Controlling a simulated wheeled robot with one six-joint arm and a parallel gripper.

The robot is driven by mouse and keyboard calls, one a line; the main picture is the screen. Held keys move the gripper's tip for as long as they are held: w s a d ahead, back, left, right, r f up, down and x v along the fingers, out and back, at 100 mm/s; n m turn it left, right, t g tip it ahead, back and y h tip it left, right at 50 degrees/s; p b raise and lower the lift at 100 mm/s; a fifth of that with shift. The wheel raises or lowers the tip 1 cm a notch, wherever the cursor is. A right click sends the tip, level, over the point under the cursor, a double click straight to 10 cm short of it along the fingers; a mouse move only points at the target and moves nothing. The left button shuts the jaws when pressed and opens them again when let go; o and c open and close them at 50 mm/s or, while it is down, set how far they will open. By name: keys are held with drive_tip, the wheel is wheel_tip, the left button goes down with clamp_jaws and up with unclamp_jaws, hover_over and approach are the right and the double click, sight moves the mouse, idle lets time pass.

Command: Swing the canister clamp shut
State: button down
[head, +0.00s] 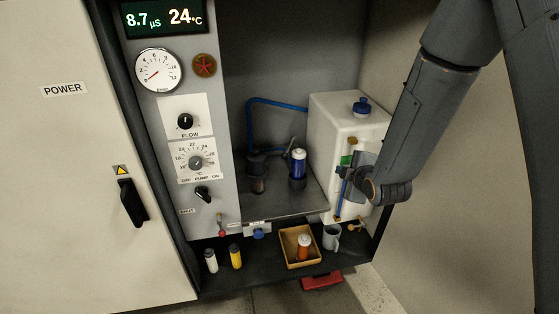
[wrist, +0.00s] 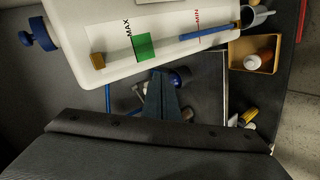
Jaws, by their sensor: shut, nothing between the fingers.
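A canister (head: 298,160) with a blue body and pale top stands upright in a dark holder (head: 297,184) on the cabinet's grey shelf. In the wrist view a blue round part (wrist: 181,76), probably the canister, shows just beyond my fingers. I cannot make out the clamp clearly; a thin pale metal edge (wrist: 139,93) left of my fingers may belong to it. My gripper (head: 352,172) is in front of the white tank, right of the canister and apart from it in the head view. Its fingers (wrist: 163,92) are shut and empty.
The white tank (head: 322,118) with its level gauge and green mark (wrist: 143,46) stands close beside my gripper. A blue hose (head: 275,102) runs behind. Below are a tan tray (head: 285,246) with an orange bottle, a grey mug (head: 331,236) and small bottles (head: 235,256).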

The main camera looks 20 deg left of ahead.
drive_tip(key=s+a+f+n+t+y+p, duration=0.1)
drive_tip(key=s+a+n+y, duration=0.15)
drive_tip(key=a+n, duration=0.35)
drive_tip(key=s+a+f+n+t+y, duration=0.1)
drive_tip(key=s+a+n+y, duration=0.2)
drive_tip(key=a, duration=0.5)
drive_tip(key=w+a+y, duration=0.1)
drive_tip(key=w+a, duration=0.5)
drive_tip(key=w, duration=0.2)
drive_tip(key=shift+a+f+p, duration=0.15)
drive_tip(key=shift+f+p, duration=0.25)
drive_tip(key=shift+f, duration=0.05)
